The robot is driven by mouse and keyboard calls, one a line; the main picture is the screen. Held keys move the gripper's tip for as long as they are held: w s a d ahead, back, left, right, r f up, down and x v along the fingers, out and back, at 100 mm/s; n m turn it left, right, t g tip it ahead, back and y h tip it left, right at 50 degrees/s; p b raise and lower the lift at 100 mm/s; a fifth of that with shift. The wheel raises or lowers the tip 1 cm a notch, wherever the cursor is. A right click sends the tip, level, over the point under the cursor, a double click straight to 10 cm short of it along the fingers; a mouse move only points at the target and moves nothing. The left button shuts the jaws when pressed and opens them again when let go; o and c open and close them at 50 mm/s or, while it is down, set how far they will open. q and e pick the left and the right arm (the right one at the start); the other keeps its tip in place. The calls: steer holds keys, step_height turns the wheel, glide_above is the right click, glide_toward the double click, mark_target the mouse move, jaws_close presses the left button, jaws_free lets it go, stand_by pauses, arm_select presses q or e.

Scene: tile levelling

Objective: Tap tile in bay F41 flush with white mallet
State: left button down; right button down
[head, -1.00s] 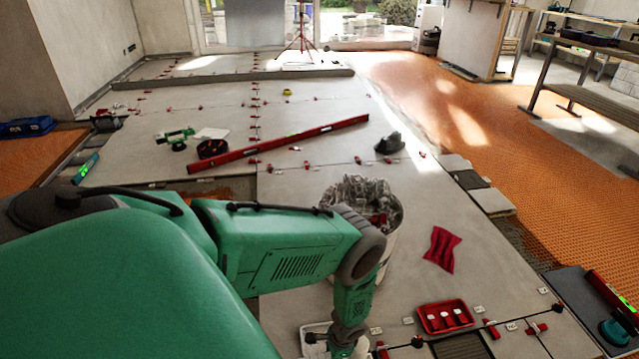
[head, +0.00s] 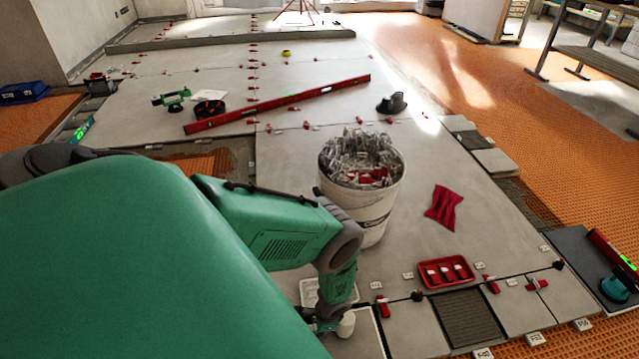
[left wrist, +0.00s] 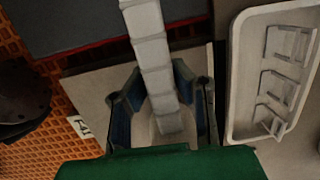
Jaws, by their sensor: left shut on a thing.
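The white mallet shows as a white rounded end (head: 346,325) beside my left gripper (head: 328,326) in the head view. In the left wrist view a pale, segmented bar (left wrist: 152,55), which looks like part of the mallet, runs between the fingers of my left gripper (left wrist: 163,110), which is shut on it. Below lies a pale tile (left wrist: 95,90) with a partly readable tag (left wrist: 80,127) starting with F; I cannot confirm it is bay F41. Whether the mallet touches a tile is hidden. My right gripper is not in view.
A white tray (head: 308,287) lies beside the left gripper. A bucket of clips (head: 362,215), red tray (head: 420,273), red cloth (head: 443,206) and long red level (head: 280,105) lie on the tiles. An uncovered dark bay (head: 468,318) is at front right. Orange matting (head: 510,110) lies right.

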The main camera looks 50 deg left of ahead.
arm_select(q)
steer(key=shift+f, duration=0.25)
step_height(320, 180, up, 5)
steer(key=p, duration=0.3)
steer(key=shift+f+p, duration=0.1)
steer(key=shift+p, duration=0.25)
steer(key=shift+f, duration=0.1)
steer(key=shift+f+b, duration=0.3)
steer(key=shift+b, duration=0.15)
step_height(320, 180, down, 4)
steer(key=b, duration=0.3)
steer(key=shift+s, duration=0.1)
steer(key=shift+f, duration=0.15)
step_height(320, 180, up, 6)
steer(key=p, duration=0.4)
steer(key=shift+f, duration=0.35)
